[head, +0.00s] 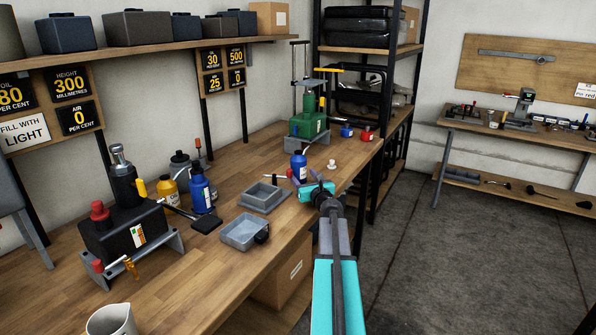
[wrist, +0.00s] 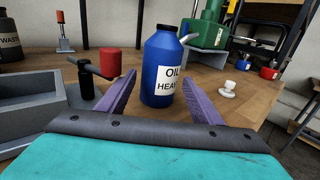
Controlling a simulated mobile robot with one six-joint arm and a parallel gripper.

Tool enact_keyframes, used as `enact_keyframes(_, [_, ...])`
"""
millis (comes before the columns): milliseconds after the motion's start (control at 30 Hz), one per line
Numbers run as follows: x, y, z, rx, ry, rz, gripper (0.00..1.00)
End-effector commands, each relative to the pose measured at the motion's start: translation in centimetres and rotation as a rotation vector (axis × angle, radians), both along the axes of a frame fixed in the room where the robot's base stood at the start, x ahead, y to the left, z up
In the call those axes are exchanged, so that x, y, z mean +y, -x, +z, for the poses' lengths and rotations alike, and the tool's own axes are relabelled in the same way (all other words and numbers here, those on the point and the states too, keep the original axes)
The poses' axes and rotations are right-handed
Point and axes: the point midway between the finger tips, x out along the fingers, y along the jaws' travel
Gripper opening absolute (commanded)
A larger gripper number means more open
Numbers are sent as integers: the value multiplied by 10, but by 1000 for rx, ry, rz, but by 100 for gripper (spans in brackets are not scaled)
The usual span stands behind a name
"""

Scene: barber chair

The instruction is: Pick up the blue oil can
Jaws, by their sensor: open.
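A blue oil can (head: 299,168) with a white label stands upright on the wooden workbench, just beyond my gripper (head: 312,186). A second blue bottle (head: 201,191) stands further left, beside a yellow bottle (head: 167,190).
Two grey trays (head: 243,232) (head: 264,197) and a red-knobbed lever (wrist: 108,65) lie left of the can. A white knob (wrist: 229,89) is to its right. A green jack (head: 308,125) stands behind. The floor right of the bench is clear.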

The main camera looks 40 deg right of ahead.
Motion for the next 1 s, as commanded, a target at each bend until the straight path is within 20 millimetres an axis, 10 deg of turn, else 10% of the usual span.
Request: enact_keyframes(1000, [-22,-42,-6,0,-1,-1,60])
